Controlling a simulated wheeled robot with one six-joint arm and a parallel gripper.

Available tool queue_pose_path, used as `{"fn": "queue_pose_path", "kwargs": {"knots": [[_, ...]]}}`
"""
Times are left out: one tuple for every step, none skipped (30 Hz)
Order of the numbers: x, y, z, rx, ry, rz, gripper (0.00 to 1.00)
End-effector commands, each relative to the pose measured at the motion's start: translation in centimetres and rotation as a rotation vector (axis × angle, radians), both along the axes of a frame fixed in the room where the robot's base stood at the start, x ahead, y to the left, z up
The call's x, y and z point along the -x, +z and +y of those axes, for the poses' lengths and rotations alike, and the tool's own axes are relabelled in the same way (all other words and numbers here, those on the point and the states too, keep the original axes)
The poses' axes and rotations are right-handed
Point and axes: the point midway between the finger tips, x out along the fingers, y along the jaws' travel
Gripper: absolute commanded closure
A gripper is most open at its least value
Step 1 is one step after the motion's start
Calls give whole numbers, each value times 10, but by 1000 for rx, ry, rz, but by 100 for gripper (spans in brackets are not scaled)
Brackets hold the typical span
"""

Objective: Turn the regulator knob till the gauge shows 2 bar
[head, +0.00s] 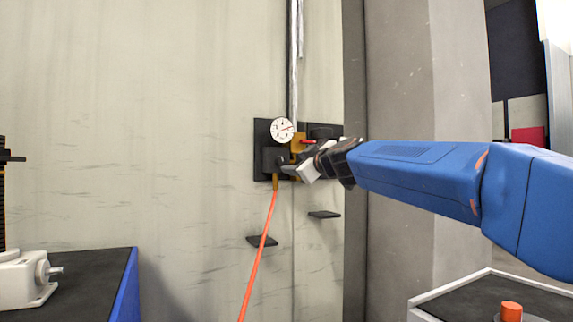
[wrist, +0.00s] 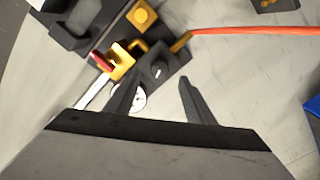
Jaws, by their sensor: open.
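The round white gauge (head: 282,129) is on the dark wall panel (head: 260,130) in the head view. A dark needle and a red mark show, but the reading is too small to tell. In the wrist view the gauge (wrist: 138,98) is partly covered by my left finger. The regulator knob (wrist: 158,70) is dark with a short white mark, on a dark block. My gripper (wrist: 160,77) is open, its two fingers apart with the knob between or just beyond their tips; contact cannot be told. In the head view my gripper (head: 291,168) reaches the panel from the right.
A brass valve with a red lever (head: 303,141) sits right of the gauge, close to my gripper. An orange hose (head: 261,250) hangs below the regulator. Small dark ledges (head: 324,214) stick out below. A bench with a white screw jack (head: 25,278) stands at left.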

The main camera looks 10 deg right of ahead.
Motion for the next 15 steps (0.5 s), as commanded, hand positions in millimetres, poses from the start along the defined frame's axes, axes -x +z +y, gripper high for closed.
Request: {"fn": "queue_pose_path", "kwargs": {"knots": [[-9, -2, 3, 1, 1, 2, 51], [-14, -1, 5, 1, 1, 2, 51], [-20, -1, 7, 1, 2, 1, 51], [-24, -1, 8, 1, 1, 2, 51], [-29, -1, 10, 1, 1, 2, 51], [-34, -1, 11, -1, 1, 1, 51], [-39, -1, 13, -1, 1, 1, 51], [-43, -1, 14, 0, 0, 1, 51], [-47, -1, 15, 0, 0, 1, 51], [-50, 0, 16, 1, 0, 0, 51], [-53, 0, 17, 0, 0, 0, 51], [-57, -1, 18, 0, -1, 1, 51], [-59, -1, 19, -1, -1, 1, 51], [-61, -1, 20, -1, -1, 1, 51], [-63, 0, 20, 0, 0, 0, 51]]}}
